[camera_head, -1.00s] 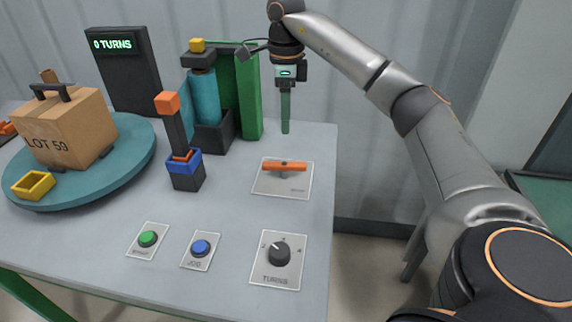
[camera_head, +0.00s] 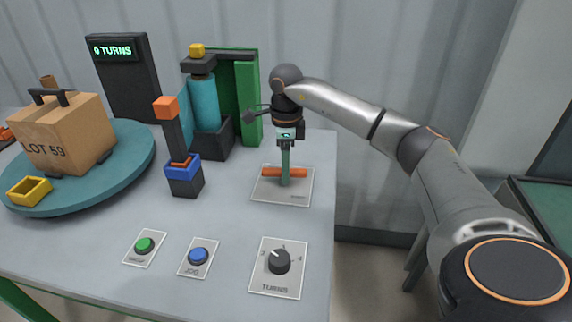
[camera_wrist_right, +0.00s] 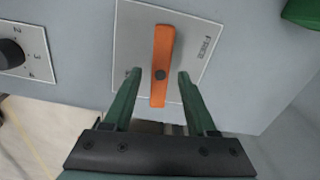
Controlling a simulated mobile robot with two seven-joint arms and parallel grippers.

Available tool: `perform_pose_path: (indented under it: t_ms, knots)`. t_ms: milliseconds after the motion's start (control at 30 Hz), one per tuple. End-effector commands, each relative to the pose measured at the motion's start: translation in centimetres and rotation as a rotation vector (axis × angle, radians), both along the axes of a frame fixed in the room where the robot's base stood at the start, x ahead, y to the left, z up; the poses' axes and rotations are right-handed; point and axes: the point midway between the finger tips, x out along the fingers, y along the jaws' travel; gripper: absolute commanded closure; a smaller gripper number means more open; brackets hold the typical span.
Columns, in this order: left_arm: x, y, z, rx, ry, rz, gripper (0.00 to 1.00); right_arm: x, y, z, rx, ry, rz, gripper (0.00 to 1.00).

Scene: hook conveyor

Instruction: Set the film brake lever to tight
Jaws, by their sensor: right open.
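The film brake lever (camera_head: 270,171) is an orange bar lying left to right across its pale plate (camera_head: 298,198) on the table. In the right wrist view the lever (camera_wrist_right: 162,50) has a dark pivot, and the plate (camera_wrist_right: 135,30) carries the word FREE; another label is mostly hidden by a finger. My right gripper (camera_head: 285,182) points straight down at the lever and hides its middle in the head view. In the right wrist view its green fingers (camera_wrist_right: 172,74) are open, one on each side of the lever. I cannot tell whether they touch it. My left gripper is out of view.
A TURNS knob (camera_head: 279,261), a blue JOG button (camera_head: 199,256) and a green button (camera_head: 144,245) lie nearer. A dark post with an orange top (camera_head: 166,108) and a green film mast (camera_head: 247,100) stand left. A box (camera_head: 65,135) sits on the turntable (camera_head: 130,160).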

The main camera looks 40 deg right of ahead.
Motion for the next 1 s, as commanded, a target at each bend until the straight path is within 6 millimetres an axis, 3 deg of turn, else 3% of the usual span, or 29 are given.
perform_pose_path:
  t_ms: [133, 633, 1000]
  knots:
    - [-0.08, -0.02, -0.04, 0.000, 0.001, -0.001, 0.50, -0.01, -0.01, 0.01, 0.000, 0.000, 0.000, 0.43]
    - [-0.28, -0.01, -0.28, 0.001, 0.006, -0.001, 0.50, -0.01, 0.01, 0.04, 0.000, 0.000, 0.000, 0.99]
    - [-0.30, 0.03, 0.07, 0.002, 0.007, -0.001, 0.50, -0.01, 0.03, 0.23, 0.001, 0.001, -0.012, 1.00]
